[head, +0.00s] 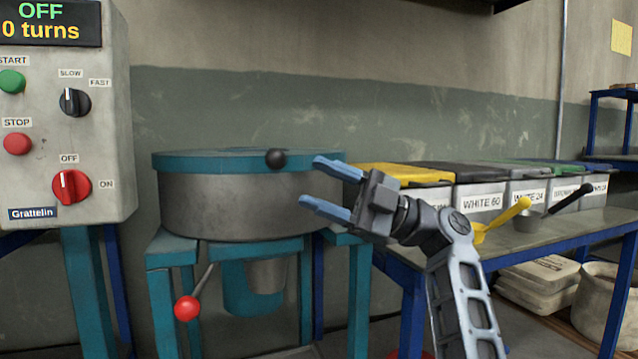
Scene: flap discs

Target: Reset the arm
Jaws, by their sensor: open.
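My gripper (319,184) is open, with its two blue fingers pointing left and nothing visible between them. My arm rises from the lower right of the head view. The gripper is in front of the right side of a grey drum with a teal lid (205,161). A black knob (276,158) on the lid shows just left of the upper fingertip. I cannot tell how far the fingers are from the drum.
A control box (65,140) at left reads OFF and 0 turns. A red-ball lever (187,308) hangs below the drum. Lidded bins (484,200), a yellow scoop (505,219) and a dark-handled scoop (531,221) stand on the bench (560,238) at right. Sacks (610,305) lie lower right.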

